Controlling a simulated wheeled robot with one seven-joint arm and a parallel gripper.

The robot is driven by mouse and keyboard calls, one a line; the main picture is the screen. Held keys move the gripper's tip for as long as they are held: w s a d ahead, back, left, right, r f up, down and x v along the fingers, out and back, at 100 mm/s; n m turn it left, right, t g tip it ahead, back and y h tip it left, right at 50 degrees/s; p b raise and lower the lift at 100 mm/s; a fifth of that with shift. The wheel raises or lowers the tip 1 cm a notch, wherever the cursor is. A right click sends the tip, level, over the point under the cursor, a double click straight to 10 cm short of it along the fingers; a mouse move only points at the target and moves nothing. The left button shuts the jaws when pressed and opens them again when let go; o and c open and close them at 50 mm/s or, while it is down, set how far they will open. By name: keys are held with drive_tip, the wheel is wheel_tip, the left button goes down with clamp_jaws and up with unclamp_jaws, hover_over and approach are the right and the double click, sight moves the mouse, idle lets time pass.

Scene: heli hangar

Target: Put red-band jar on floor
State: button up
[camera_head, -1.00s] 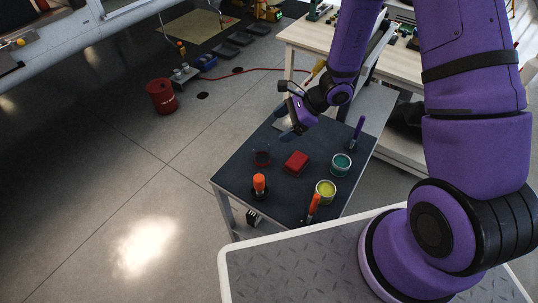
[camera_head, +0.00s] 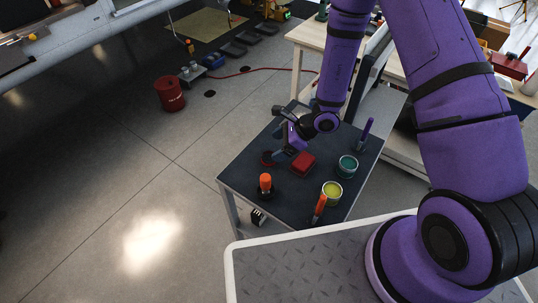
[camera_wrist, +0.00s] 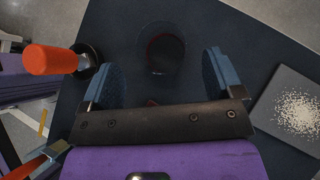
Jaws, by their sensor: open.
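My gripper (camera_head: 280,155) is low over the table beside the jar. In the wrist view its two blue fingers (camera_wrist: 161,70) are spread, and the jar lies between and just ahead of them, not gripped. The grey floor (camera_head: 130,165) is bare to the left of the table.
A grey square with white grains (camera_wrist: 292,112) lies right in the wrist view. A red bin (camera_head: 171,94) stands on the floor.

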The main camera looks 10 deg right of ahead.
sight(269, 148)
drive_tip(key=x, duration=0.4)
drive_tip(key=shift+w+a, duration=0.1)
drive_tip(key=shift+a, duration=0.05)
drive_tip(key=c, duration=1.1)
drive_tip(key=shift+r, duration=0.2)
